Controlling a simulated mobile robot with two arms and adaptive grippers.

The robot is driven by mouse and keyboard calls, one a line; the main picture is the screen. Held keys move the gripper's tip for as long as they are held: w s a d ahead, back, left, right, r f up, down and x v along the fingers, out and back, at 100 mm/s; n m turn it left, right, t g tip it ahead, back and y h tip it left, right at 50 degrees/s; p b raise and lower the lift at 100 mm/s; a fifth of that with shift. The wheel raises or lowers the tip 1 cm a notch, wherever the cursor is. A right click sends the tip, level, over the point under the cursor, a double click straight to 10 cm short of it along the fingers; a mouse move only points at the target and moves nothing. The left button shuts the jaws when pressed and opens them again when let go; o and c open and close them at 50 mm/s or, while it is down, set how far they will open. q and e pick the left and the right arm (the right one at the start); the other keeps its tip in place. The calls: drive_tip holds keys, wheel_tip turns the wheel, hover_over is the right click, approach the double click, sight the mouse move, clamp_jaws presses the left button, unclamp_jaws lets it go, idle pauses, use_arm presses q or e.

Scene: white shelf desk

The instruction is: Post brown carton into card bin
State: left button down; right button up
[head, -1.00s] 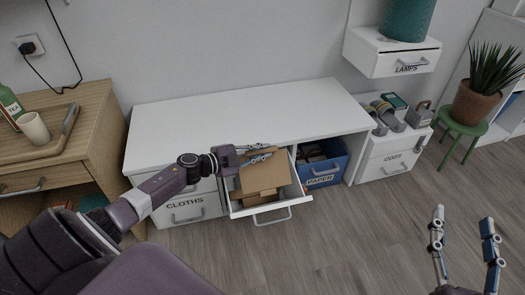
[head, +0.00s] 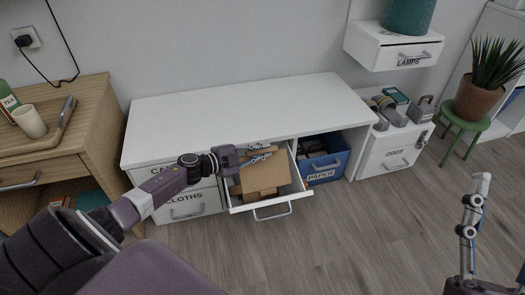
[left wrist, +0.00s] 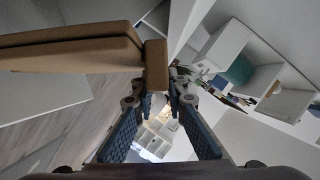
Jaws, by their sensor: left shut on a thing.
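A flat brown carton (head: 268,173) lies tilted over the open white drawer (head: 234,209), with more brown card pieces under it. My left gripper (head: 262,153) is shut on the brown carton at its back edge. In the left wrist view the carton (left wrist: 75,50) reaches in from the left and its edge sits at the fingertips (left wrist: 158,85). I cannot read a label on the open drawer's front.
A blue bin (head: 326,177) marked PAPER stands right of the drawer, under the white desk top (head: 240,105). A closed CLOTHS drawer (head: 190,205) is on the left. The ODDS cabinet (head: 385,165) and a plant on a green stool (head: 463,127) stand further right. The floor in front is clear.

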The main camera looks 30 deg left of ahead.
drive_tip(key=shift+s+r, duration=0.35)
drive_tip(key=shift+r, duration=0.05)
use_arm(q)
drive_tip(key=c, duration=1.8)
unclamp_jaws()
drive_tip(key=shift+c, duration=0.2)
drive_tip(key=shift+f, duration=0.1)
use_arm(e)
drive_tip(key=shift+y, duration=0.3)
use_arm(q)
drive_tip(key=v, duration=1.2)
